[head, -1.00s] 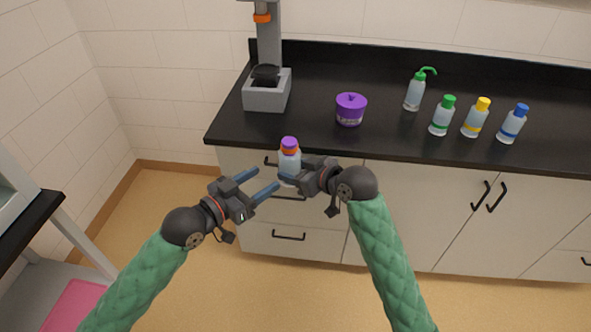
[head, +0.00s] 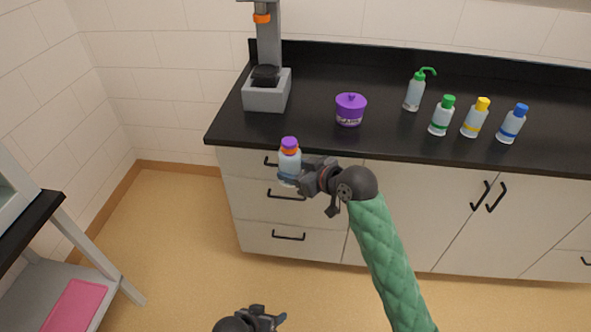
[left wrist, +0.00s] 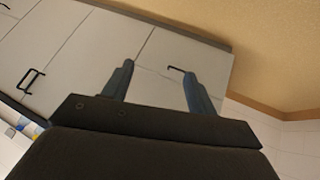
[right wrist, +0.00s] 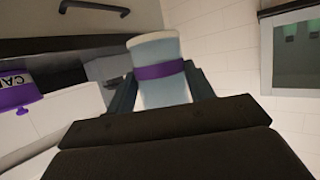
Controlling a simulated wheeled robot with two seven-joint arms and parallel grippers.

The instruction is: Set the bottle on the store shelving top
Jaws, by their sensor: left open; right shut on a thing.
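The bottle (head: 289,163) is pale and clear with a purple cap and an orange band below it. My right gripper (head: 296,178) is shut on it from the right and holds it upright in front of the counter's drawers. In the right wrist view the bottle (right wrist: 159,68) sits between the fingers, with a purple band around it. My left gripper (head: 280,318) is low at the bottom edge of the head view, apart from the bottle. It is open and empty in the left wrist view (left wrist: 160,85). I cannot tell for certain which furniture is the store shelving.
A stand (head: 48,205) with a dark top and a pink mat (head: 75,305) on its lower shelf is at the left. The black counter (head: 385,140) holds a grey device (head: 267,95), a purple jar (head: 349,110) and several bottles. Floor between stand and counter is clear.

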